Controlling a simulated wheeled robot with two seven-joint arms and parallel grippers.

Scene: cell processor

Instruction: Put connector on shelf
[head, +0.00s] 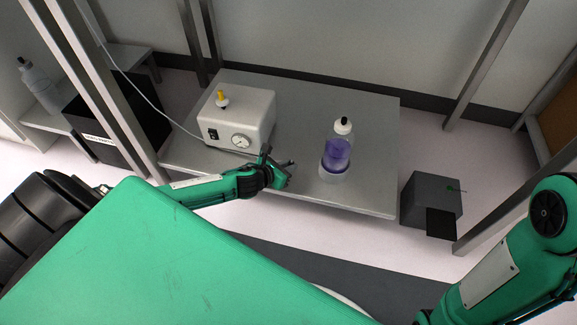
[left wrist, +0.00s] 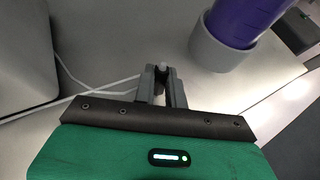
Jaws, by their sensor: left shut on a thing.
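My left gripper (head: 279,168) is over the front part of the grey metal shelf (head: 372,112), between a white box and a purple bottle. In the left wrist view the gripper (left wrist: 162,82) is shut on a small pale piece (left wrist: 160,68) at its fingertips. This is likely the connector, but most of it is hidden by the fingers. In the head view I cannot make the connector out. A thin white tube (left wrist: 110,84) runs close to the fingers in the wrist view. My right arm shows at the right, but its gripper is out of view.
The white box (head: 238,115) with a gauge and yellow-topped fitting stands left on the shelf. A grey bin (head: 431,197) is on the floor. The shelf's right side is clear.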

